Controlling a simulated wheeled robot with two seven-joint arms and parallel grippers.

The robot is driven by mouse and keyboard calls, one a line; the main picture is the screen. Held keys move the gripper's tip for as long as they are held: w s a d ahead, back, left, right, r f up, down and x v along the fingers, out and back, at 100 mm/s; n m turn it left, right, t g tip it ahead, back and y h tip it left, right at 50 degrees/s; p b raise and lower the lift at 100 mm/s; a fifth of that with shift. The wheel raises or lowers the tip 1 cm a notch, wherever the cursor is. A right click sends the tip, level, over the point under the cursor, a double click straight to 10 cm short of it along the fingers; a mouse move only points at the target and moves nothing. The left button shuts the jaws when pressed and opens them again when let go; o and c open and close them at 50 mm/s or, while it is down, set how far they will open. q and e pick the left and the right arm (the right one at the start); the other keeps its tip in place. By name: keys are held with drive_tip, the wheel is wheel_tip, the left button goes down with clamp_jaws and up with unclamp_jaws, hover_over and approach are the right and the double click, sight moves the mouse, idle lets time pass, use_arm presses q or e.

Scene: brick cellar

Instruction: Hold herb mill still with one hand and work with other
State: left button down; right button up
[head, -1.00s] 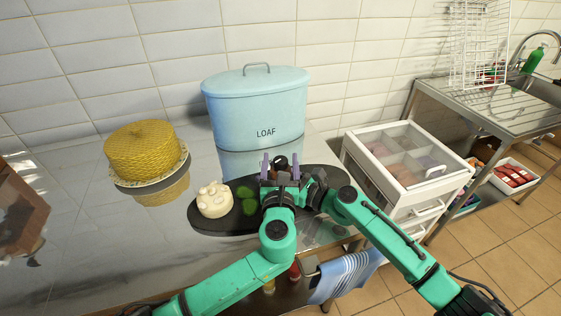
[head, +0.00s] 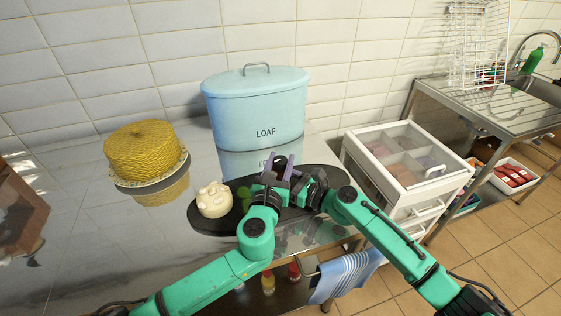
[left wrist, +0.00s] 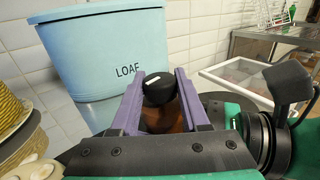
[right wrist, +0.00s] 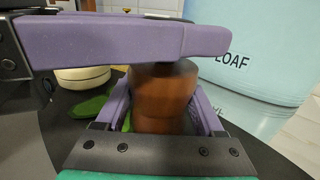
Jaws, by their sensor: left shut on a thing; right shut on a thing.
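The herb mill is a reddish-brown wooden body with a black knob bearing a white mark. In the left wrist view the mill (left wrist: 158,90) stands between my left gripper's purple fingers, closed about its upper part. In the right wrist view the brown body of the mill (right wrist: 163,100) sits between my right gripper's fingers. A left finger crosses above there and hides the knob. In the head view my left gripper (head: 284,167) and right gripper (head: 307,186) meet over the dark oval board (head: 212,226). They hide most of the mill.
A blue LOAF bin (head: 255,112) stands behind. A yellow woven dome (head: 146,152) is at left, a white drawer unit (head: 405,165) at right. The front left counter is clear.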

use_arm(q)
drive_tip(key=m+g+h, duration=0.1)
drive_tip(key=h, duration=0.1)
drive_tip(key=m+h, duration=0.2)
drive_tip(key=h, duration=0.1)
drive_tip(key=shift+w+a+g, duration=0.1)
drive_tip(key=shift+a+g, duration=0.05)
drive_tip(key=shift+g, duration=0.25)
drive_tip(key=shift+r+m+g+h, duration=0.2)
drive_tip(key=shift+m+g+h, duration=0.4)
drive_tip(key=shift+m+h, duration=0.4)
drive_tip(key=shift+f+m+g+h, duration=0.15)
drive_tip(key=shift+m+g+h, duration=0.85)
drive_tip(key=shift+g+h, duration=0.3)
drive_tip(key=shift+c, duration=1.9)
unclamp_jaws()
